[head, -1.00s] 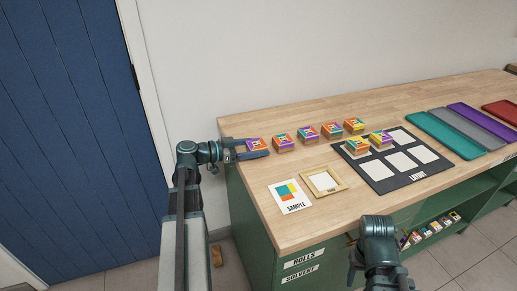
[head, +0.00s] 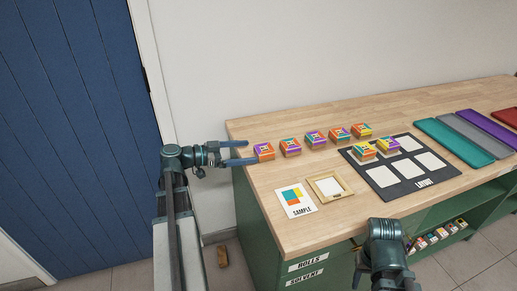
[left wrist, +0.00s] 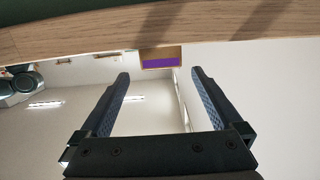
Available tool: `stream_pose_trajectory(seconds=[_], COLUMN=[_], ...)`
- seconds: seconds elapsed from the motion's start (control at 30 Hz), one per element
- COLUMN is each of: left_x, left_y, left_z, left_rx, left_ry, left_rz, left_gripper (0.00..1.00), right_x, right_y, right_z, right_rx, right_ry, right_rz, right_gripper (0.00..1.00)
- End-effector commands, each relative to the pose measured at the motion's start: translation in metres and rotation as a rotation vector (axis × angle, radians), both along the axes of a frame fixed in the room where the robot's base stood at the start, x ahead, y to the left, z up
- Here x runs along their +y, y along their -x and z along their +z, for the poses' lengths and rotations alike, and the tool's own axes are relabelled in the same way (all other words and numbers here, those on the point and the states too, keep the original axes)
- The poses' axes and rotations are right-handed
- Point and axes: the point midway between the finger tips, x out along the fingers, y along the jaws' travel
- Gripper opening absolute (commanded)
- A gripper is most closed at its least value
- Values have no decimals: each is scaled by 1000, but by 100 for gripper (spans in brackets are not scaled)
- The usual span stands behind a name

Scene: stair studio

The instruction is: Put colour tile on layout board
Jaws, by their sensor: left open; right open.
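Several colour tiles stand in a row on the wooden bench, with the leftmost tile (head: 264,152) near the left end. The dark layout board (head: 382,185) has white cells; one tile (head: 363,151) and another tile (head: 388,145) sit along its back left part. My left gripper (head: 252,152) is open and empty, its fingertips just left of the leftmost tile. In the left wrist view a purple-faced block (left wrist: 160,62) shows beyond and between the open fingers (left wrist: 159,76). My right gripper (head: 386,236) is low at the bench's front edge, its fingertips hard to see.
A sample card (head: 296,201) and a wooden frame (head: 329,187) lie at the front left. Teal (head: 455,142), grey, purple and red trays lie at the right. Small blocks stand on a shelf below. The bench strip between row and card is clear.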

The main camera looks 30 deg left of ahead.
Motion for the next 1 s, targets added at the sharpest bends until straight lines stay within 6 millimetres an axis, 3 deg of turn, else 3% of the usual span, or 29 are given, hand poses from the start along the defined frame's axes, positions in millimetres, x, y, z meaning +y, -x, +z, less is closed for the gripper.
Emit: stream_pose_trajectory(seconds=[0.3,0.67,0.77,1.0], left_x=[35,42,38,22], left_y=[40,49,46,30], left_z=[8,11,21,55], left_rx=[0,3,30,217], left_ry=[0,-2,-17,-136], left_rz=[2,-1,-4,-13], left_gripper=[100,100,100,100], right_x=[0,0,0,0], right_y=[0,0,0,0], right_z=[8,12,28,109], right_rx=[0,0,0,0], right_ry=[0,0,0,0], right_rz=[0,0,0,0], right_gripper=[50,50,50,50])
